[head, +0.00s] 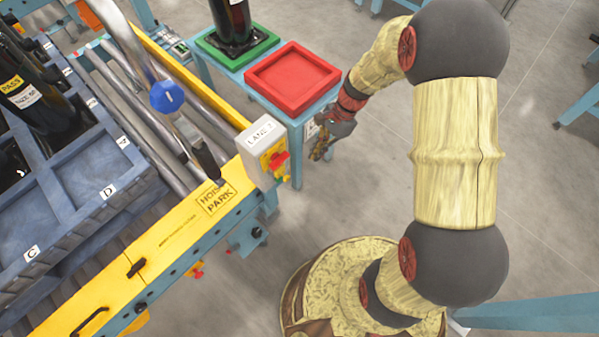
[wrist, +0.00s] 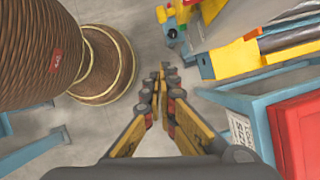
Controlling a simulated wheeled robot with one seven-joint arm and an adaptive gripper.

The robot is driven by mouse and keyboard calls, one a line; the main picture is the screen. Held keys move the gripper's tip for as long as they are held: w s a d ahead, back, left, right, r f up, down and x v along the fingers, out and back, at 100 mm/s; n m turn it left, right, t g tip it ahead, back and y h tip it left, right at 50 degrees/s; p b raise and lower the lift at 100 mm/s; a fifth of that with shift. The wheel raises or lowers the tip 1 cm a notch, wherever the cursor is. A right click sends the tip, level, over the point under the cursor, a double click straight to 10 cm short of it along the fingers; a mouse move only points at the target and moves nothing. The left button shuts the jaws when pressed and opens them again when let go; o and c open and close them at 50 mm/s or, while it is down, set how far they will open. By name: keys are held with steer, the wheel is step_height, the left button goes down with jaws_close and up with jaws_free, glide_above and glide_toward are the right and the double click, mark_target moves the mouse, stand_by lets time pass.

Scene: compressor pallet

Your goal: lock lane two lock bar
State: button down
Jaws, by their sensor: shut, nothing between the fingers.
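A grey box labelled LANE 2 (head: 262,148) stands at the near right end of the yellow rail in the head view. It carries a yellow plate with a red handle (head: 277,160). I cannot tell for sure whether this handle is the lock bar, or whether it is locked. My gripper (head: 320,150) hangs to the right of the box, apart from it, beside the red tray's stand. In the wrist view my gripper (wrist: 163,78) has its fingers together and empty, over bare floor. Red and yellow parts (wrist: 180,12) show beyond the fingertips.
A red tray (head: 293,78) and a green tray (head: 237,50) with a dark cylinder stand on a blue stand behind my gripper. The yellow rail (head: 150,255) bears a black latch (head: 136,267). Floor below my gripper is clear.

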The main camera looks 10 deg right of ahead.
mark_target(283, 173)
steer(key=s+a+f+b, duration=0.2)
steer(key=a+f+b, duration=0.3)
steer(key=a+f, duration=0.1)
steer(key=shift+s+a+f, duration=0.15)
steer(key=shift+s+a, duration=0.1)
steer(key=shift+a, duration=0.05)
stand_by(0.3)
step_height(283, 173, up, 4)
steer(key=p, duration=0.3)
steer(key=shift+f+p, duration=0.2)
steer(key=shift+p, duration=0.15)
steer(key=shift+f, duration=0.1)
